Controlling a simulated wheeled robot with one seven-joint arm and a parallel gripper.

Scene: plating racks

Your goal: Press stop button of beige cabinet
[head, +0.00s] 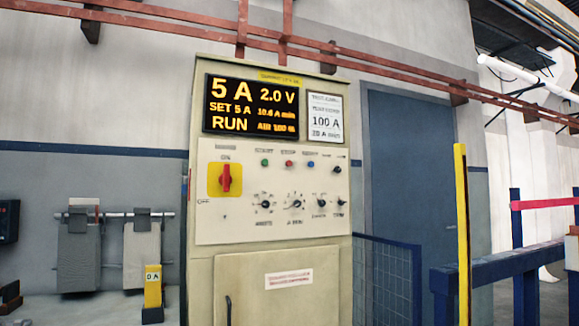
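The beige cabinet (205,270) stands upright in the middle of the head view. Its pale control panel (240,230) has a row of small buttons near the top. The stop button (289,164) is the small red one, under a label that reads STOP. A green button (264,163) sits left of it and a blue button (311,165) right of it. The black display (250,107) shows 5 A, 2.0 V, SET 5 A and RUN in yellow. My gripper is not in view.
A red rotary switch (226,179) on a yellow plate and several black knobs share the panel. A blue mesh fence (390,275), yellow post (462,235) and blue rail (500,260) stand to the right. A yellow marker (153,287) stands at left.

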